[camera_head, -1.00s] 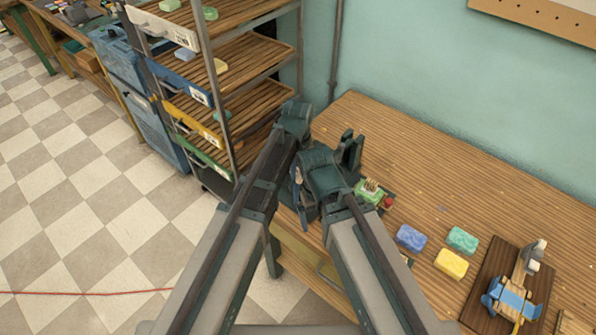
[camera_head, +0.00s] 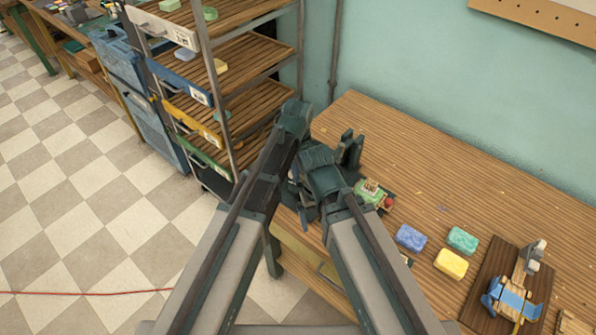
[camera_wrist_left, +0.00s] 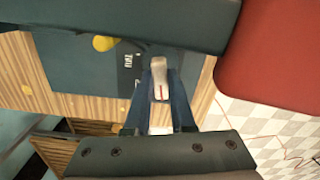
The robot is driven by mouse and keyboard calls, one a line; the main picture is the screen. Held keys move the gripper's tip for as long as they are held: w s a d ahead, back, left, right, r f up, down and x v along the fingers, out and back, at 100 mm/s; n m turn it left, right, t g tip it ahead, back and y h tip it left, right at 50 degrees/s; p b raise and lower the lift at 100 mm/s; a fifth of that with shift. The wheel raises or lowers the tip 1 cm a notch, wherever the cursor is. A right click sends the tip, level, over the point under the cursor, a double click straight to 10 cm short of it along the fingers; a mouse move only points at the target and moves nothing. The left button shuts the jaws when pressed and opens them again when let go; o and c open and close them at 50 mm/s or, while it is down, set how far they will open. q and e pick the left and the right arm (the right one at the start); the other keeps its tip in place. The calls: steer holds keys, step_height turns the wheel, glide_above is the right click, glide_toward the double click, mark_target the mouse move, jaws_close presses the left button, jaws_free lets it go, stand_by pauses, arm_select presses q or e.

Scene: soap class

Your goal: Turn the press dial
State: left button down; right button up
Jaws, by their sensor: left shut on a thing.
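In the left wrist view, my left gripper (camera_wrist_left: 161,98) is shut on the press dial (camera_wrist_left: 160,72), a pale grey pointer-like piece with a red line, one finger on each side. A dark panel (camera_wrist_left: 75,68) with light lettering and a yellow round piece lies beyond it. In the head view the dial is hidden behind my arms, which meet near the table's left end. My left gripper is mostly covered there. Dark parts at the end of my right arm show, but its jaws cannot be made out.
Blue (camera_head: 411,238), green (camera_head: 462,240) and yellow (camera_head: 450,263) soap blocks lie on the wooden table (camera_head: 450,180). A green piece with a red knob (camera_head: 389,202) sits beside my right arm. A board (camera_head: 480,305) carries a blue-and-wood device. A shelf rack (camera_head: 262,60) stands left.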

arm_select(q)
steer(key=shift+n, duration=0.9)
steer(key=c, duration=0.8)
jaws_free()
steer(key=shift+o, duration=0.2)
arm_select(e)
steer(key=shift+r, duration=0.1)
arm_select(q)
step_height(320, 180, up, 14)
steer(key=p, duration=1.3)
steer(key=shift+p, duration=0.4)
arm_select(e)
step_height(320, 180, up, 14)
steer(key=shift+f, duration=0.2)
arm_select(q)
steer(key=shift+f, duration=0.1)
